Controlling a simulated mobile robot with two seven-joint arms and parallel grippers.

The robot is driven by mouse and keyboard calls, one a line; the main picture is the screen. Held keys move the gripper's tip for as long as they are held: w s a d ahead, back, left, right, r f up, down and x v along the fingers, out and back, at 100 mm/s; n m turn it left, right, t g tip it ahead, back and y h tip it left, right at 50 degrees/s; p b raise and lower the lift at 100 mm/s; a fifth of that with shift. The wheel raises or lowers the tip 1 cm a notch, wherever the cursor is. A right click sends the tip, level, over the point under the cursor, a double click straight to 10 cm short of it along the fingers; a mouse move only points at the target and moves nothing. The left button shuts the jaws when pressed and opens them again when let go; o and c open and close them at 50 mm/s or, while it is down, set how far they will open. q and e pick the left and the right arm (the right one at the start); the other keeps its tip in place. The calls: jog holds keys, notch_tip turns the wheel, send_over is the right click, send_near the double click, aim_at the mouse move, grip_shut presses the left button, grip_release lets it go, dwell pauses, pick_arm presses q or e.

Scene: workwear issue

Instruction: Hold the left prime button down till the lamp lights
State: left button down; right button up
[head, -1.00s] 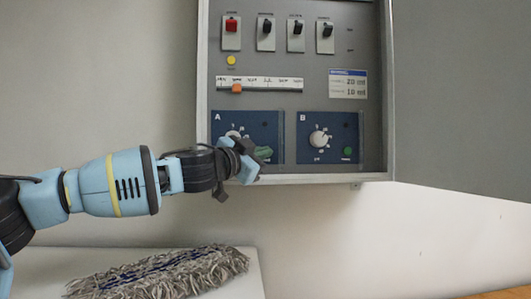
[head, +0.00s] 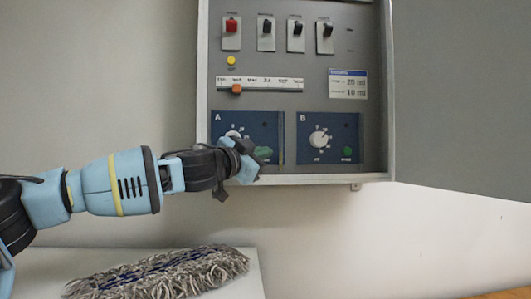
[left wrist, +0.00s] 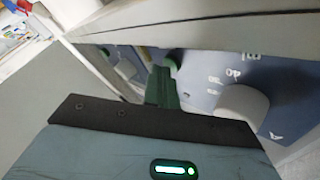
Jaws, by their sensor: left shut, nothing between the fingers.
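Panel A (head: 273,131) is the left blue panel in the cabinet, with a white dial (head: 234,134) partly behind my wrist. My left gripper (head: 263,153) is shut and empty, its green fingertips at the lower right of panel A. They hide the left prime button in the head view. In the left wrist view a green button (left wrist: 173,60) shows just beyond the fingertips (left wrist: 162,78); I cannot tell whether they touch or press it. The small lamp (head: 264,125) above it on panel A looks dark.
Panel B (head: 335,118) to the right has its own dial (head: 319,139) and green button (head: 347,152). Switches, a yellow button (head: 231,61) and an orange slider (head: 236,89) sit above. The cabinet's lower rim (head: 320,179) runs below the gripper. A mop head (head: 165,273) lies below.

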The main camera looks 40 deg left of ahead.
jog(key=shift+s+f, duration=0.1)
jog(key=shift+s, duration=0.3)
dwell(1.7)
jog(key=shift+w, duration=0.4)
dwell(0.4)
pick_arm(q)
jog(key=shift+s+d, duration=0.5)
jog(key=shift+d, duration=0.1)
pick_arm(e)
jog(key=shift+s+r, duration=0.1)
jog(key=shift+r, duration=0.15)
jog(key=shift+s, duration=0.1)
pick_arm(q)
jog(key=shift+s+d+p, duration=0.25)
jog(key=shift+s+d, duration=0.55)
jog(key=shift+d, duration=0.2)
jog(key=shift+s+d+p, duration=0.25)
jog(key=shift+s+d, duration=0.55)
jog(key=shift+d, duration=0.2)
pick_arm(e)
jog(key=shift+w+r, duration=0.6)
jog(key=shift+w, duration=0.15)
jog(key=shift+s, duration=0.1)
